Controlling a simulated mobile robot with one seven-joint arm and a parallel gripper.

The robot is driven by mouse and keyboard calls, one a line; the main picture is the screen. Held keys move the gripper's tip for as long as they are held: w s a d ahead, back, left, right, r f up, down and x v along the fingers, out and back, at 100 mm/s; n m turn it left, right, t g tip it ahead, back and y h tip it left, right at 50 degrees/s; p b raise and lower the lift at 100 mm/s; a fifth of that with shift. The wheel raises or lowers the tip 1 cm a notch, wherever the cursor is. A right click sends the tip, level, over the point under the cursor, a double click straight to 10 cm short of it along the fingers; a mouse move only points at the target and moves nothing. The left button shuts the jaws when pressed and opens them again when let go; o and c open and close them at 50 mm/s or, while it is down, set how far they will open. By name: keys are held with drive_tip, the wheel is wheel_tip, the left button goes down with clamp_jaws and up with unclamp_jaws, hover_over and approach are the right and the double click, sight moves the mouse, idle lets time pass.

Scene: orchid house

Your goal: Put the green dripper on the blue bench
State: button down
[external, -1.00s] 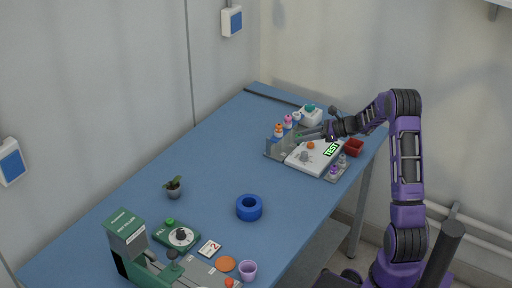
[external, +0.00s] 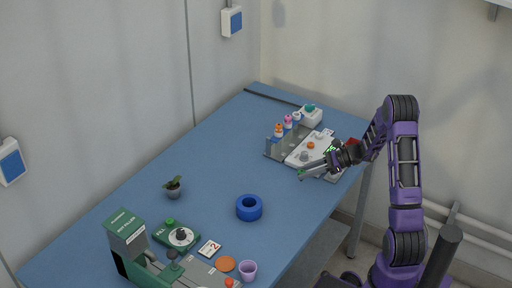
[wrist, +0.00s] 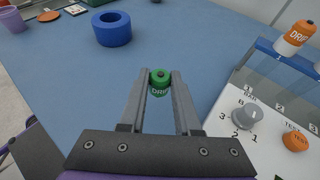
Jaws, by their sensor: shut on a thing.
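The green dripper (wrist: 159,83), a small bottle with a dark tip, is held between the fingertips of my gripper (wrist: 160,88) in the wrist view. The blue bench (external: 215,165) fills the middle of the external view, and its bare surface (wrist: 75,95) lies beyond the dripper in the wrist view. In the external view my gripper (external: 304,173) is above the bench, just in front of the white test board. I cannot tell whether the dripper's base touches the bench.
The white test board (external: 296,160) has a grey knob and an orange part. Behind it a rack (external: 274,151) holds several drippers. The bench between is clear.

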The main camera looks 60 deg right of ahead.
drive_tip(key=shift+f, duration=1.6)
drive_tip(key=shift+b, duration=0.3)
drive_tip(key=shift+f, duration=0.2)
drive_tip(key=c, duration=0.6)
unclamp_jaws()
drive_tip(key=shift+r, duration=0.1)
drive_tip(key=shift+r, duration=0.15)
drive_tip(key=shift+s+d+r, duration=0.1)
drive_tip(key=shift+s+d, duration=0.1)
drive_tip(key=p+v, duration=0.1)
drive_tip(key=v, duration=1)
drive_tip(key=shift+s+d, duration=0.15)
drive_tip(key=shift+s, duration=0.05)
